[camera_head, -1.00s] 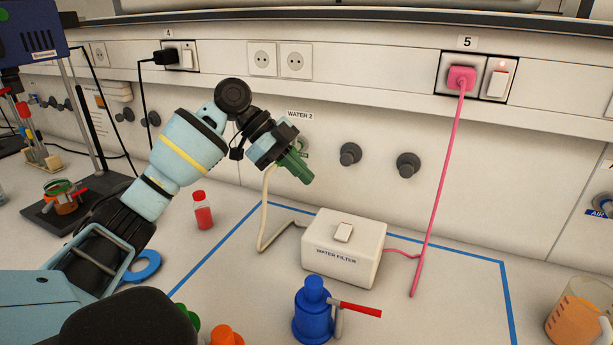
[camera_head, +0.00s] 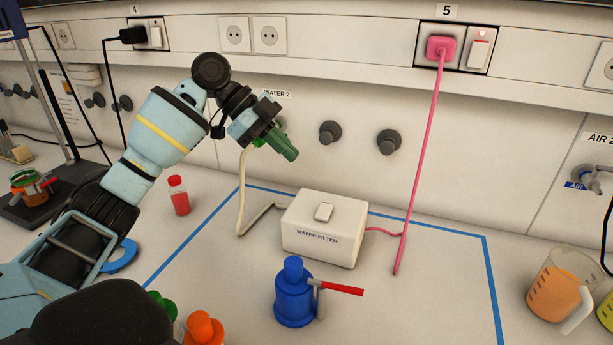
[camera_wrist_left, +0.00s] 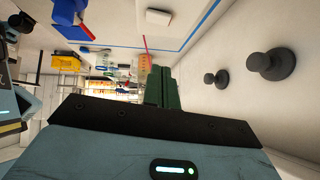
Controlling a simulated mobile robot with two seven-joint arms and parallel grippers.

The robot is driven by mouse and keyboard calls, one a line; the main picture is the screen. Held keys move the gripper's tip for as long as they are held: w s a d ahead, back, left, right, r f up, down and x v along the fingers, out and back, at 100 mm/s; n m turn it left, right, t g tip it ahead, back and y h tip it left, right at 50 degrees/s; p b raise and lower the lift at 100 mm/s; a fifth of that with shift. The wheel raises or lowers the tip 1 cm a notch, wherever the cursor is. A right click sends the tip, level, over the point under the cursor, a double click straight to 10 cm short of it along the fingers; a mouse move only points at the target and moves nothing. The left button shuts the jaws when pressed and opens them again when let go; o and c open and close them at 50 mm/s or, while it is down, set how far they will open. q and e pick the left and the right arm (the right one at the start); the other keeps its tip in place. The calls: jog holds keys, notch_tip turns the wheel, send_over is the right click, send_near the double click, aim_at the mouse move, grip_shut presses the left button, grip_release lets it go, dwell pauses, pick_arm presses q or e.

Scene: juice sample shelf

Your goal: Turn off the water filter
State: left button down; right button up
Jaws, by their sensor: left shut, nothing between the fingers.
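The white water filter box (camera_head: 308,241) stands on the bench inside a blue taped outline, with a white rocker switch (camera_head: 324,212) on its top. It also shows at the top of the left wrist view (camera_wrist_left: 172,20). A pink cord (camera_head: 421,160) runs from the box up to a pink plug (camera_head: 441,47) in socket 5. Beside the plug is a white wall switch (camera_head: 479,54) with a lit red light above it. My left gripper (camera_head: 289,152) is shut and empty, above and behind the box, near the WATER 2 label. My right gripper is not in view.
A blue bottle with a red-handled valve (camera_head: 293,298) stands in front of the box. A beige hose (camera_head: 241,195) runs from the box up behind my left gripper. Dark wall knobs (camera_head: 388,141) stick out behind. An orange-filled jug (camera_head: 556,285) stands at the right.

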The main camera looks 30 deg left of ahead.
pick_arm(q)
send_over(329, 207)
jog(key=s+a, duration=0.2)
jog(key=f, duration=0.6)
jog(key=shift+w+a, duration=0.15)
jog(key=shift+a, duration=0.05)
jog(key=f, duration=0.3)
jog(key=shift+w+d+f+p, duration=0.15)
jog(key=shift+w+f+p, duration=0.05)
jog(key=shift+w+p, duration=0.15)
jog(key=shift+f, duration=0.65)
jog(key=shift+w+f, duration=0.15)
jog(key=shift+f, duration=0.15)
